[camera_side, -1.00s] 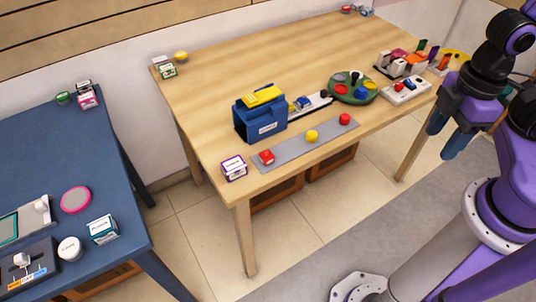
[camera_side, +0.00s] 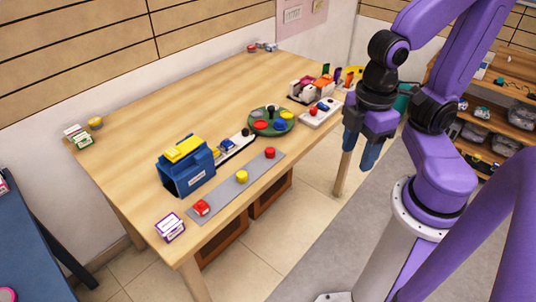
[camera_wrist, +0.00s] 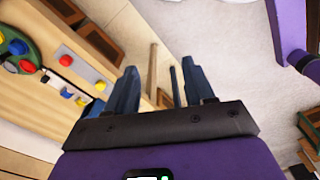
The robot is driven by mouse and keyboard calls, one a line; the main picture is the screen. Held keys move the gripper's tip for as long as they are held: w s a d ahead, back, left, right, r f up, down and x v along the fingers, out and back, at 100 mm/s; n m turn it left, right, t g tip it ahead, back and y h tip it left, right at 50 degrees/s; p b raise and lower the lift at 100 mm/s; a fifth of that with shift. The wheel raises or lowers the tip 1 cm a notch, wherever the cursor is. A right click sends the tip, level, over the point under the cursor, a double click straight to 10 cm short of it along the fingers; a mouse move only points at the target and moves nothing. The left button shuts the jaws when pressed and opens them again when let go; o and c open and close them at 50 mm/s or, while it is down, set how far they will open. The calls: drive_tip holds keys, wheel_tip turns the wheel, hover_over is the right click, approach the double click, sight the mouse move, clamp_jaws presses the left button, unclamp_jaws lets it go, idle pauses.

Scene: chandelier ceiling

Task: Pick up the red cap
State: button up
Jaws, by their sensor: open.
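Several red pieces could be the red cap. In the side view, a red piece (camera_side: 270,153) sits at the far end of a grey strip (camera_side: 221,193) along the table's front edge. A squarer red piece (camera_side: 202,208) sits at the near end, with a yellow piece (camera_side: 242,177) between them. A flat red disc (camera_side: 260,125) lies on a round green tray (camera_side: 254,133). My gripper (camera_side: 360,158) is open and empty, pointing down beyond the table's front right edge, apart from all of them. In the wrist view its fingers (camera_wrist: 160,88) are spread; a red piece (camera_wrist: 66,60) shows at left.
A blue box (camera_side: 187,178) with a yellow top stands behind the strip. A small white and purple box (camera_side: 170,228) is at the near corner. A white block with buttons (camera_side: 320,112) and a crowded group of items (camera_side: 312,90) stand at right.

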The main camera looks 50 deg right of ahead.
idle(0.3)
drive_tip(key=shift+o, duration=1.1)
